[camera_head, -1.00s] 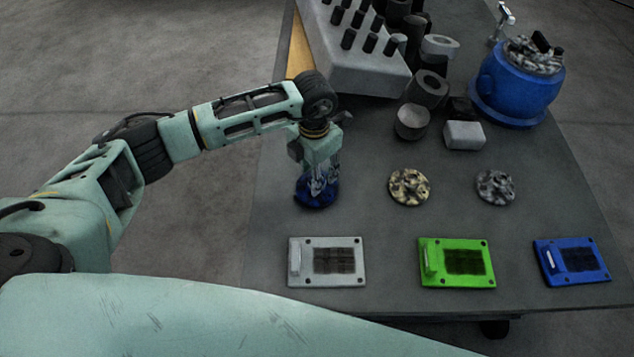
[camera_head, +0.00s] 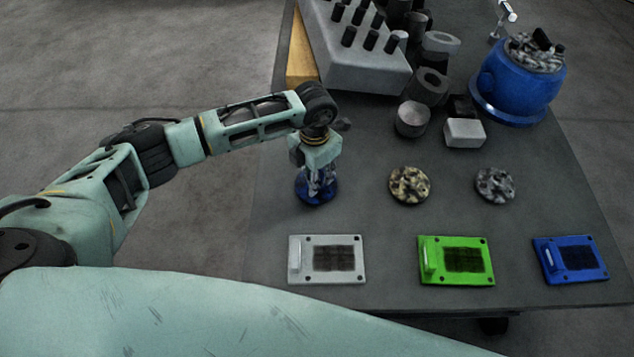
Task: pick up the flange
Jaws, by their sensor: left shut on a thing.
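A round blue flange (camera_head: 302,190) is on the left part of the dark table, under my left gripper. My left gripper (camera_head: 319,188) points down, with its fingers shut on the blue flange and hiding its middle. I cannot tell whether the flange touches the table. A yellowish mottled flange (camera_head: 410,185) and a grey mottled flange (camera_head: 495,186) lie flat to the right, apart from the gripper. My right gripper is not in view.
Grey (camera_head: 300,274), green (camera_head: 428,278) and blue (camera_head: 546,275) plates lie along the front edge. Behind stand a grey block with pegs (camera_head: 365,72), dark cylinders (camera_head: 430,86), a pale block (camera_head: 464,133) and a filled blue pot (camera_head: 520,93).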

